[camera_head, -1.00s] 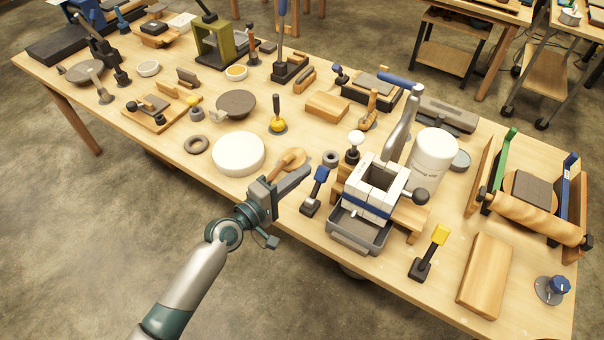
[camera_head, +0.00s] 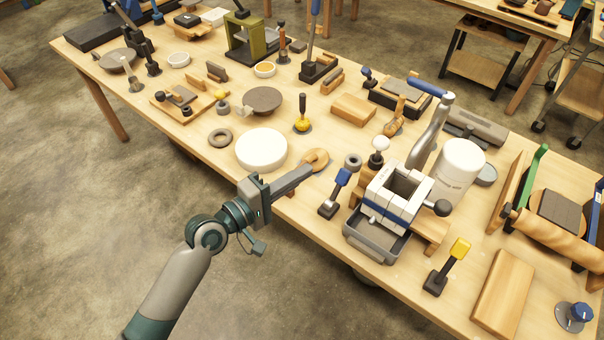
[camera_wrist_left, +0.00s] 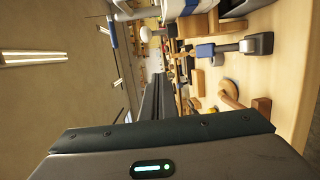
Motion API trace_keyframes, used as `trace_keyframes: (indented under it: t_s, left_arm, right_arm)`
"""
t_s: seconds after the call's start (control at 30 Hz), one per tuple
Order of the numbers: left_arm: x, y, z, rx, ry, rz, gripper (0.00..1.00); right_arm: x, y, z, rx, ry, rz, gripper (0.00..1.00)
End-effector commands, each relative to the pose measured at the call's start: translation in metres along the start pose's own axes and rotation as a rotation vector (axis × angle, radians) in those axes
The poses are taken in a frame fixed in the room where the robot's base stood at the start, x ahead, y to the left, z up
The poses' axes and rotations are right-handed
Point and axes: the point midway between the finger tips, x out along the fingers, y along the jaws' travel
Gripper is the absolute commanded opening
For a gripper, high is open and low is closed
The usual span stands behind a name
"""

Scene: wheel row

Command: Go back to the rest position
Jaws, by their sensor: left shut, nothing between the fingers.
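My left gripper (camera_head: 304,172) is shut and empty. In the head view its arm comes in from the lower left, and its fingertips point right over the near edge of the wooden table (camera_head: 300,215). The fingers appear close to a round wooden piece (camera_head: 316,160), just short of it in the picture. In the left wrist view the closed fingers (camera_wrist_left: 155,90) point away above the table, with the tabletop to the right. My right gripper is not in view.
A white round block (camera_head: 262,149) lies behind the gripper. A blue-handled tool (camera_head: 335,195) and a white block press (camera_head: 398,196) with a grey tray (camera_head: 375,240) stand to its right. Several other tools crowd the table. The floor (camera_head: 80,240) in front is clear.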

Motion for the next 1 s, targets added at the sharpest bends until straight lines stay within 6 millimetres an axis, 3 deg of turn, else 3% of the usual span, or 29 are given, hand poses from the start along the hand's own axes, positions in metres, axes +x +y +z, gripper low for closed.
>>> trace_keyframes:
  t_s: [0.43, 0.63, 0.77, 0.9, 1.0]
  left_arm:
    - [-0.002, -0.004, 0.003, 0.019, -0.001, -0.013, 0.00]
    - [-0.023, -0.035, 0.021, 0.185, -0.018, -0.136, 0.00]
    - [-0.057, -0.076, 0.037, 0.390, -0.046, -0.310, 0.00]
    - [-0.119, -0.129, 0.050, 0.635, -0.109, -0.578, 0.00]
    - [-0.167, -0.157, 0.054, 0.760, -0.168, -0.759, 0.00]
  right_arm:
    - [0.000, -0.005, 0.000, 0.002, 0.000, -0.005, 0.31]
    - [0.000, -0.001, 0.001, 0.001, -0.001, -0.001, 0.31]
    - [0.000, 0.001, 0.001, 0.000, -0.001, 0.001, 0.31]
    - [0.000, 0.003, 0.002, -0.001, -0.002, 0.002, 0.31]
    - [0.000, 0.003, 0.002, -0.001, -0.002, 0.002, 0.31]
